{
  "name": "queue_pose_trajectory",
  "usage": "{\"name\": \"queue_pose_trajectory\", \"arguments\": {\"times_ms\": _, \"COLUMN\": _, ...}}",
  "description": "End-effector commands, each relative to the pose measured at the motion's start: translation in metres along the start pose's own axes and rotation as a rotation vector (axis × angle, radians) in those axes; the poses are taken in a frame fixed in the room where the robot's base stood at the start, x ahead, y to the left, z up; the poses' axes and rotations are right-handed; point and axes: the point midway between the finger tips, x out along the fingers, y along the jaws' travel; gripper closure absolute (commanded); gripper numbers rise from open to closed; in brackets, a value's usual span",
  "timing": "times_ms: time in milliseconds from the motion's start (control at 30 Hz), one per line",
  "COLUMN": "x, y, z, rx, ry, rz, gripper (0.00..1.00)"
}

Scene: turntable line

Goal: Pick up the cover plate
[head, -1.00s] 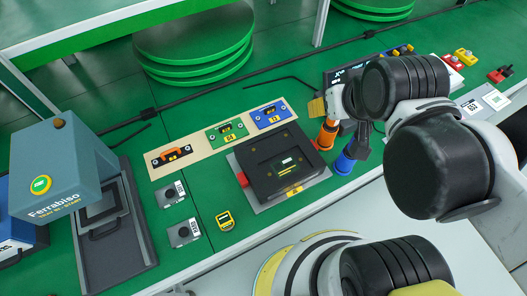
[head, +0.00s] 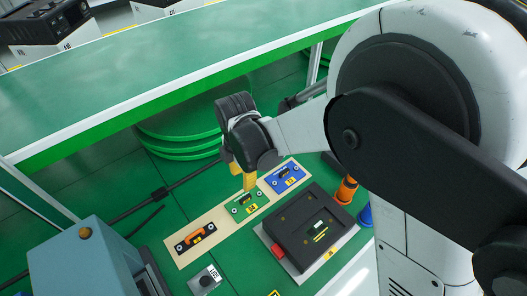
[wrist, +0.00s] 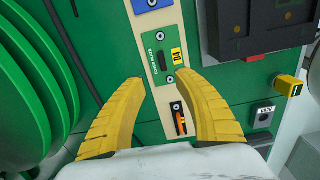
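Three plates lie in a row on a beige board (head: 212,230): a green cover plate (head: 239,206), a blue one (head: 287,178) and a black one with an orange part (head: 194,239). My gripper (head: 243,180) is above the board, at the green plate in the head view. In the wrist view its yellow fingers (wrist: 162,80) are spread wide with nothing between them. The green plate (wrist: 158,50), labelled 04, lies just beyond the fingertips, and part of the blue plate (wrist: 150,4) shows at the top. I cannot tell the height above the plate.
A black housing (head: 312,228) on a grey base stands right of the board, with an orange cylinder (head: 346,190) beside it. A blue-grey machine (head: 85,262) is at lower left. Green round discs (head: 180,140) lie behind, under an overhead green shelf (head: 150,75).

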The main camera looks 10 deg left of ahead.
Motion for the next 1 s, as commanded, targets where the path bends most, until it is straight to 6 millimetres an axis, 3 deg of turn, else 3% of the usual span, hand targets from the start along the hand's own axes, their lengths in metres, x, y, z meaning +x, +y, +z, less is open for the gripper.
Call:
{"name": "queue_pose_trajectory", "arguments": {"times_ms": 167, "x": 0.018, "y": 0.003, "z": -0.01, "rx": -0.065, "ry": 0.002, "rz": -0.016, "gripper": 0.62}}
{"name": "queue_pose_trajectory", "arguments": {"times_ms": 400, "x": 0.057, "y": 0.003, "z": -0.009, "rx": -0.063, "ry": 0.002, "rz": -0.015, "gripper": 0.62}}
{"name": "queue_pose_trajectory", "arguments": {"times_ms": 633, "x": 0.077, "y": 0.0, "z": -0.007, "rx": -0.061, "ry": 0.002, "rz": -0.014, "gripper": 0.62}}
{"name": "queue_pose_trajectory", "arguments": {"times_ms": 833, "x": 0.109, "y": -0.004, "z": -0.005, "rx": -0.062, "ry": 0.002, "rz": -0.014, "gripper": 0.62}}
{"name": "queue_pose_trajectory", "arguments": {"times_ms": 1000, "x": 0.118, "y": -0.004, "z": -0.005, "rx": -0.061, "ry": 0.002, "rz": -0.014, "gripper": 0.62}}
